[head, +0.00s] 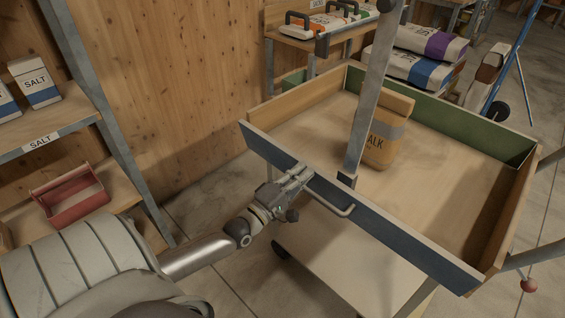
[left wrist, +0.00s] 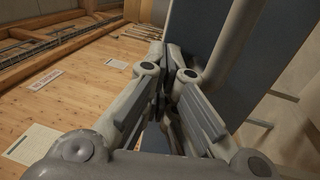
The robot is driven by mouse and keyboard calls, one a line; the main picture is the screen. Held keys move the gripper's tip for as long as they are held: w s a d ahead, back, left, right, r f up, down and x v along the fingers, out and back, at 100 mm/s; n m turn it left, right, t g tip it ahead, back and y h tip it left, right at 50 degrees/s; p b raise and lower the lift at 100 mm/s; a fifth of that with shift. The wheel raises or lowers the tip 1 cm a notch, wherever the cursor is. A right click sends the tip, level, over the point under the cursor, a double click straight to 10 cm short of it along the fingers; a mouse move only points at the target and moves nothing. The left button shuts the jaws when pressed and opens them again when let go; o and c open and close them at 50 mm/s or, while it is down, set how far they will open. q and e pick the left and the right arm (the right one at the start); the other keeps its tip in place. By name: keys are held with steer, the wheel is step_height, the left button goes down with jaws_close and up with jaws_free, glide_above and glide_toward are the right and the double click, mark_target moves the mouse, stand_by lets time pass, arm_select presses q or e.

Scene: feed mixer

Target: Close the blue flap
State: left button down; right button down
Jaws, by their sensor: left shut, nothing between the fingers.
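The blue flap (head: 405,242) is the long blue board along the near side of the wooden cart tray (head: 470,180). It stands on edge, seemingly leaning a little outward; I cannot tell whether it is flush with the tray's side walls. A pale bar handle (head: 338,209) sits on its outer face. My left gripper (head: 303,174) is shut and empty at the flap's outer face, left of the handle; contact is unclear. In the left wrist view the shut fingers (left wrist: 165,88) are in front of the dark blue panel (left wrist: 222,28). My right gripper is not in view.
A shelf with salt boxes (head: 36,82) and a red toolbox (head: 72,193) is at the left. Feed bags (head: 425,65) lie behind the tray.

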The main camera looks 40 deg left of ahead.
mark_target(309, 165)
arm_select(q)
steer(key=w+p, duration=0.1)
steer(key=w+r+g+p, duration=0.1)
steer(key=shift+w+d, duration=0.1)
steer(key=shift+w, duration=0.25)
steer(key=shift+r, duration=0.1)
steer(key=shift+r, duration=0.15)
stand_by(0.4)
